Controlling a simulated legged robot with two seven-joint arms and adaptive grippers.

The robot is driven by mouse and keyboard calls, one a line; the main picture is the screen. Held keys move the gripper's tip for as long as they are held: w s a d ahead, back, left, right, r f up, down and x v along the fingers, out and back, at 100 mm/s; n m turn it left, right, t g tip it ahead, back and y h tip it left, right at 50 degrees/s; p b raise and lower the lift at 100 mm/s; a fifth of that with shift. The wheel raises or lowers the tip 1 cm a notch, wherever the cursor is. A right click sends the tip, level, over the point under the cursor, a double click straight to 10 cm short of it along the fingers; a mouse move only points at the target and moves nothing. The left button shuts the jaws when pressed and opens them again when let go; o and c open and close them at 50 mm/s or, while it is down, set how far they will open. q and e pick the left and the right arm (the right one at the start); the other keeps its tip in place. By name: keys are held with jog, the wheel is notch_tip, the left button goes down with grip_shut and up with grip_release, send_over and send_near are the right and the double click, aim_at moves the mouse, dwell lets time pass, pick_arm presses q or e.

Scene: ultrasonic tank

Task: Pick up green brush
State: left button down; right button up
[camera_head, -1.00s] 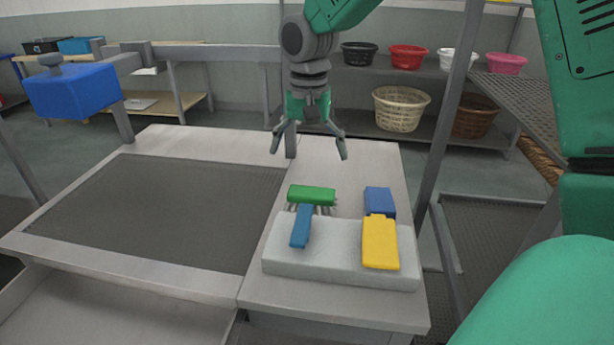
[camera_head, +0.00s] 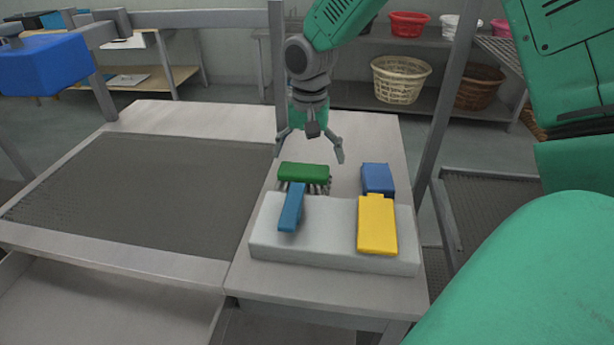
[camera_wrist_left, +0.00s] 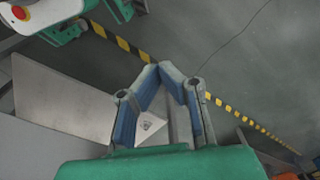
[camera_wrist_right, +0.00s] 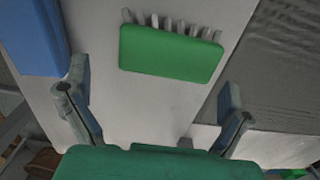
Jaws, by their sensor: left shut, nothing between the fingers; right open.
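The green brush (camera_head: 303,173) has a green head with pale bristles and a blue handle (camera_head: 292,207). Its head is at the far edge of a pale grey block (camera_head: 330,247), and the handle lies over the block's top. My right gripper (camera_head: 309,156) is open and empty, just behind and above the brush head. In the right wrist view, the green head (camera_wrist_right: 172,52) lies ahead, between and beyond the open fingers (camera_wrist_right: 158,100). My left gripper (camera_wrist_left: 172,70) is shut and empty over the floor in the left wrist view; the head view does not show it.
A second brush, with a yellow handle (camera_head: 377,225) and blue head (camera_head: 377,178), lies right of the green one. A dark mesh panel (camera_head: 150,195) lies left of it. The counter (camera_head: 350,125) behind the brushes is clear. A metal post (camera_head: 445,110) stands at the right.

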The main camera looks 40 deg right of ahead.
aim_at(307, 168)
notch_tip(307, 168, down, 3)
jog(key=shift+w+d+f, duration=0.1)
jog(key=shift+w, duration=0.05)
jog(key=a, duration=0.2)
jog(key=shift+a, duration=0.45)
jog(key=c, duration=0.5)
jog(key=shift+d, duration=0.5)
jog(key=c, duration=0.4)
jog(key=shift+o, duration=0.3)
jog(key=shift+d+f, duration=0.25)
jog(key=shift+d, duration=0.45)
jog(key=shift+c, duration=0.6)
jog(key=r, duration=0.6)
jog(key=a+r+p, duration=0.1)
jog(key=r, duration=0.2)
jog(key=shift+d+r, duration=0.25)
jog(key=shift+r, duration=0.3)
pick_arm(q)
jog(key=shift+a+r, duration=0.35)
jog(key=shift+r, duration=0.1)
pick_arm(e)
jog(key=shift+a, duration=0.15)
